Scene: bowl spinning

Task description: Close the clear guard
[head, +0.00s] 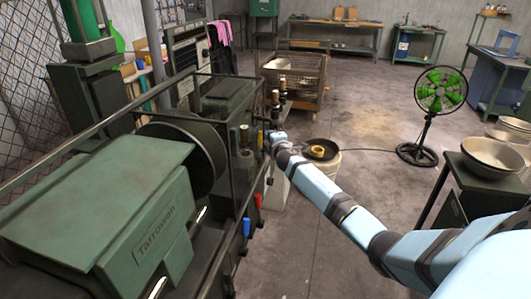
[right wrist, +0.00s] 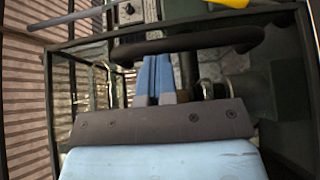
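The clear guard (head: 240,135) is a dark-framed, see-through box over the spinning end of the green lathe. In the right wrist view its dark frame (right wrist: 170,27) crosses the picture, with a thick black handle bar (right wrist: 187,42) beneath the top edge. My right arm reaches in from the right, and its gripper (head: 276,138) is at the guard's right side. In the right wrist view the two blue fingers (right wrist: 156,65) lie close together, pointing at the bar. Their tips meet the bar's lower edge in the picture; I cannot tell whether they touch it. My left gripper is out of view.
A drum with a yellow ring (head: 319,151) stands just beyond my right arm. A green fan (head: 438,92) and a stand with metal bowls (head: 492,155) are at the right. A mesh cart (head: 293,80) stands behind. The middle floor is open.

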